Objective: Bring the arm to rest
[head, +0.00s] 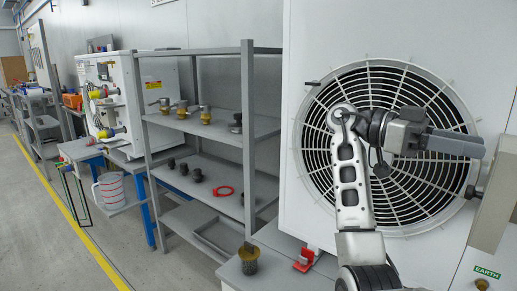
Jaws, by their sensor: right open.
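My right arm (349,185) rises from the bottom of the head view, in front of a large round fan grille. My right gripper (455,143) is at its upper end and points to the right. It is open, with nothing visible between its fingers. The gripper appears in front of the grille's right part; whether it touches the grille cannot be told. My left gripper is not in view.
A white cabinet holds the fan grille (330,167). Left of it, a grey shelf (215,130) carries brass and black fittings and a red ring (223,191). A brass-topped black fitting (249,258) and a red clamp (306,260) are low in front.

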